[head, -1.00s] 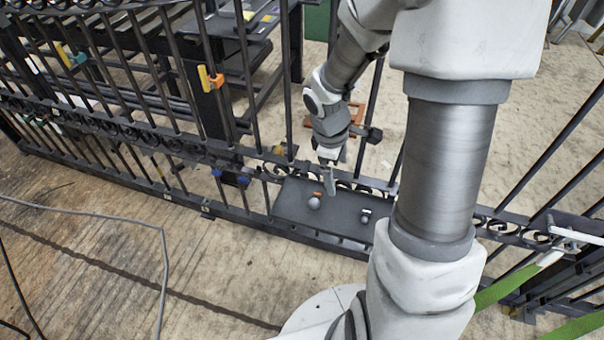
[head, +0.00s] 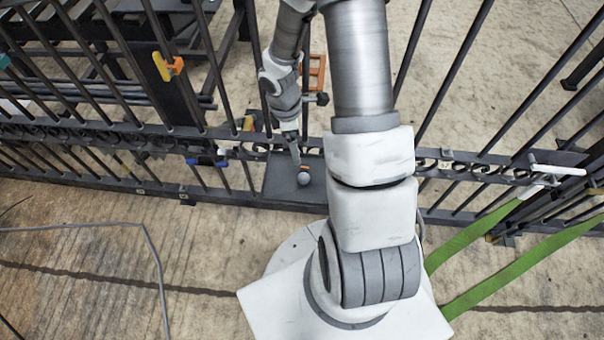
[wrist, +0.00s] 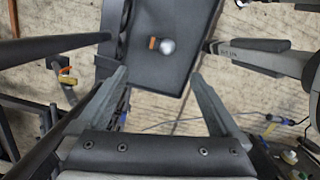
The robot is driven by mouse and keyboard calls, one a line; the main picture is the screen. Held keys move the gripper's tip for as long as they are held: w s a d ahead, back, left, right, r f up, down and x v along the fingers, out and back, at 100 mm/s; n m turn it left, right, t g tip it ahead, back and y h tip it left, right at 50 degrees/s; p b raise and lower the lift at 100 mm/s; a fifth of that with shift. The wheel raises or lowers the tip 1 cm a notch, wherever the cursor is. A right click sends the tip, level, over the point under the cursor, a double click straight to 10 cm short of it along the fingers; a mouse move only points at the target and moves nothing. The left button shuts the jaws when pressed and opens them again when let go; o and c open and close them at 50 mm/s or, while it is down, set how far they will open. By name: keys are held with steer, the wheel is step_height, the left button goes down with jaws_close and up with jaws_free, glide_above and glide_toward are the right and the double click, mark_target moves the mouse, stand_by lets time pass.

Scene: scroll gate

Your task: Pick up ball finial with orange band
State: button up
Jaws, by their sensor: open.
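The ball finial with the orange band (head: 303,179) lies on a dark tray (head: 278,188) set against the gate. In the wrist view its grey ball (wrist: 168,46) shows with the orange band on its left side, near the middle of the tray (wrist: 196,18). My gripper (head: 295,157) is beside the finial in the head view, just up and left of it. In the wrist view my open gripper (wrist: 158,73) has its fingers spread wide with nothing between the tips. The finial appears beyond the tips, apart from both. My arm hides the tray's right part in the head view.
Black gate bars run across the head view and also close by in the wrist view (wrist: 50,45). An orange clamp (head: 168,66) and a blue clamp (head: 206,161) sit on the gate. Green straps (head: 520,265) lie at right. Floor at lower left holds a grey cable.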

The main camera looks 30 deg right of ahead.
steer(key=b, duration=0.4)
glide_above(304, 172)
steer(key=a, duration=0.1)
steer(key=f, duration=0.9)
steer(key=shift+w+f, duration=0.25)
steer(key=shift+w, duration=0.1)
steer(key=f, duration=0.1)
steer(key=f+b, duration=0.1)
steer(key=f, duration=0.1)
steer(key=d+f+b, duration=0.1)
steer(key=f, duration=0.1)
steer(key=shift+s, duration=0.25)
steer(key=c, duration=1.5)
steer(key=shift+r, duration=0.1)
steer(key=shift+c, duration=0.2)
steer(key=shift+r, duration=0.1)
